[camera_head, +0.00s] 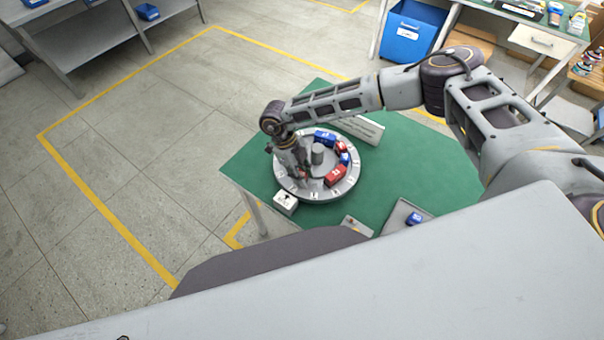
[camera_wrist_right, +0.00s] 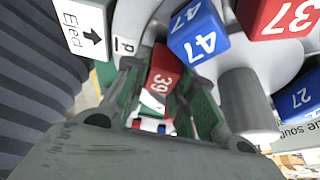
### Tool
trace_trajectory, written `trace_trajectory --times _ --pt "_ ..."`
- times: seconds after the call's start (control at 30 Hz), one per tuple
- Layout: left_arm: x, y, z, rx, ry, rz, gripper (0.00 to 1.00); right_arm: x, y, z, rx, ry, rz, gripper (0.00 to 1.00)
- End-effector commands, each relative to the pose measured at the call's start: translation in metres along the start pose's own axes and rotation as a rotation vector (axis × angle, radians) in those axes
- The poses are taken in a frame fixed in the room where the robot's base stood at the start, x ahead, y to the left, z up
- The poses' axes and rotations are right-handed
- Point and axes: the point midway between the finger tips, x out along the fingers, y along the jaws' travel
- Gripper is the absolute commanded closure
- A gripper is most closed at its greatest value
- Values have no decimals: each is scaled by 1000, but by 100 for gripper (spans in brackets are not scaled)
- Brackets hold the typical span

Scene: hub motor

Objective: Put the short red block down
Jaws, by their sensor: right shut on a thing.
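My right gripper (camera_head: 300,174) is over the left part of the round grey hub (camera_head: 345,190) on the green table. In the right wrist view, the gripper (camera_wrist_right: 163,88) is shut on a short red block (camera_wrist_right: 160,82) marked 39, with a finger on each side. The block is near the grey hub surface; I cannot tell whether it touches. A blue block (camera_wrist_right: 197,40) marked 47 and a red block (camera_wrist_right: 285,15) marked 37 are close by on the hub. A grey post (camera_head: 317,153) stands at the hub's centre. My left gripper is not in view.
A white box (camera_head: 286,203) marked Eject is at the hub's near left edge. A white sign (camera_head: 362,129) stands behind the hub. The green table (camera_head: 430,175) is clear right of the hub.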

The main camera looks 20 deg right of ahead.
Motion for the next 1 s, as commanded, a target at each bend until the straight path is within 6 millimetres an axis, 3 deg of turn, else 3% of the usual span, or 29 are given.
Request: trace_trajectory --times 0.03,0.07,0.2,0.77,1.0 --pt "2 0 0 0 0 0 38 2 0 1 0 0 0 100" --pt "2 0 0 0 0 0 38 2 0 1 0 0 0 71" --pt "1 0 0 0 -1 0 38 1 0 0 0 0 0 53" --pt "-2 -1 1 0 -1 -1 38 -2 0 -1 0 0 0 52" --pt "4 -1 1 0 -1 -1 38 -25 0 0 0 -2 1 52"
